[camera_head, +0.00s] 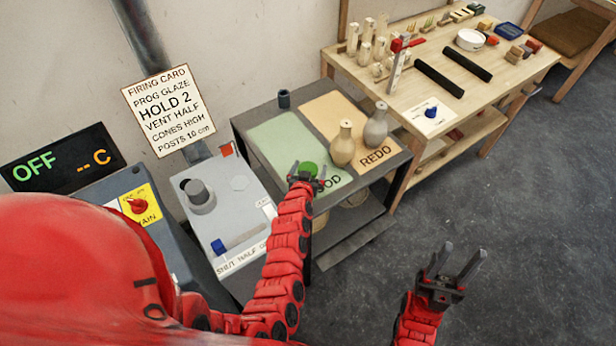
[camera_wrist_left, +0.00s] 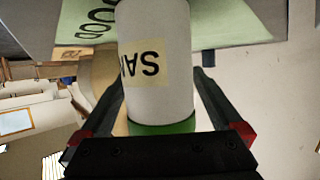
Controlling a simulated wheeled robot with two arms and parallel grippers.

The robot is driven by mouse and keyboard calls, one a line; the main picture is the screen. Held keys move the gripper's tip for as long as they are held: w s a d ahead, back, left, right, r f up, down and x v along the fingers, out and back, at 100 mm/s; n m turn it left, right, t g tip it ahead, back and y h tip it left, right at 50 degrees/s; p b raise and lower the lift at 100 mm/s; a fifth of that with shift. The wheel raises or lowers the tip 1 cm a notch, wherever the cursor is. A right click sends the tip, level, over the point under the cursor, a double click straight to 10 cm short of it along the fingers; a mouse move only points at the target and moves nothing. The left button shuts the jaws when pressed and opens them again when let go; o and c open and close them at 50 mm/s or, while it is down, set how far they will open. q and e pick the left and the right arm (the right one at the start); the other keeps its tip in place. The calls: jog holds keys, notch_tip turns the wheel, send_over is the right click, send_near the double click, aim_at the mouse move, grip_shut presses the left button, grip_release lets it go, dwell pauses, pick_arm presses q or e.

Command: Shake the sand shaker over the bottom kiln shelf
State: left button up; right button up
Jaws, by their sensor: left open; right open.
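The sand shaker is a white cylinder with a green end. Its green top (camera_head: 308,168) shows in the head view at the near edge of the green mat. In the left wrist view the shaker (camera_wrist_left: 150,30), with a partly visible "SA" label, stands between my fingers. My left gripper (camera_head: 306,178) is open around it, with the fingers on either side. My right gripper (camera_head: 459,262) is open and empty above the floor at the lower right. I cannot make out the bottom kiln shelf in either view.
The grey table's green mat (camera_head: 280,140) adjoins a tan "REDO" mat (camera_head: 335,108) with a tan vase (camera_head: 343,148) and a grey vase (camera_head: 376,128). A dark cup (camera_head: 284,99) stands behind. A grey control box (camera_head: 225,205) is left. A wooden workbench (camera_head: 395,100) is right.

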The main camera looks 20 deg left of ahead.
pick_arm(q)
jog(key=c, duration=1.4)
jog(key=shift+c, duration=0.4)
